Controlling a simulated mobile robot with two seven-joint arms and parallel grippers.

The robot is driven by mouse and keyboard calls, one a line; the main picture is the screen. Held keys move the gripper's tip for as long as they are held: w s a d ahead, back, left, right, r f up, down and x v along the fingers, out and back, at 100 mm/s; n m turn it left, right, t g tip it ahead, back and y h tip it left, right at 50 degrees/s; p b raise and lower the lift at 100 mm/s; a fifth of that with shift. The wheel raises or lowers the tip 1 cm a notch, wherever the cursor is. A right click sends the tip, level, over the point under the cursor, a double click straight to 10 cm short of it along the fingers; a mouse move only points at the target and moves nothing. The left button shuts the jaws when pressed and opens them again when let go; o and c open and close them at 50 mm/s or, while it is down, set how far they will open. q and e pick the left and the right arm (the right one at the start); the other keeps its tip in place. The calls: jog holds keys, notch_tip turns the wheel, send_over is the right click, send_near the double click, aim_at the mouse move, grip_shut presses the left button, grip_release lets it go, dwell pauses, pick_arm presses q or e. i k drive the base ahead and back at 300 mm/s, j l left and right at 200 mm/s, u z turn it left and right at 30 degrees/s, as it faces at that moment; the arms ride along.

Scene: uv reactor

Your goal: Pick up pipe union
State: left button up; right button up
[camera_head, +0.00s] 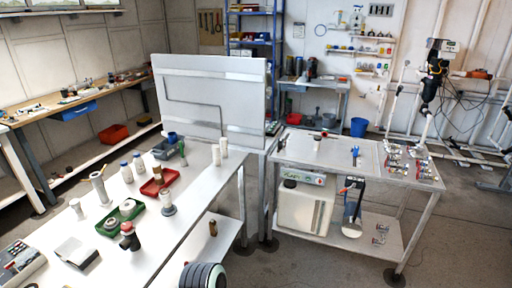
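I cannot tell for certain which item is the pipe union. On the white workbench (165,246) at left, a green tray (107,230) holds pale round ring-like parts (127,206). A dark fitting with a red part (129,237) stands just in front of that tray. A grey fitting with a wide base (168,204) stands to its right. White cylinders (223,147) stand at the bench's far end. No gripper fingers show, and nothing is seen being held.
A red tray (160,182), bottles (127,172) and a grey device (20,262) crowd the left bench. A large upright panel (210,95) stands behind it. A second table (290,150) at right holds small packets (422,168). Grey floor is open at lower right.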

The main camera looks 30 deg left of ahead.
aim_at(169, 210)
jog(key=i+u, duration=0.25)
jog(key=i, duration=0.55)
jog(key=i+u, duration=0.3)
jog(key=i, duration=0.5)
jog(key=i+j+z, duration=0.1)
jog(key=i+z, duration=0.25)
jog(key=i, duration=0.15)
jog(key=i+j+z, duration=0.3)
jog(key=i, duration=0.25)
jog(key=z, duration=5.5)
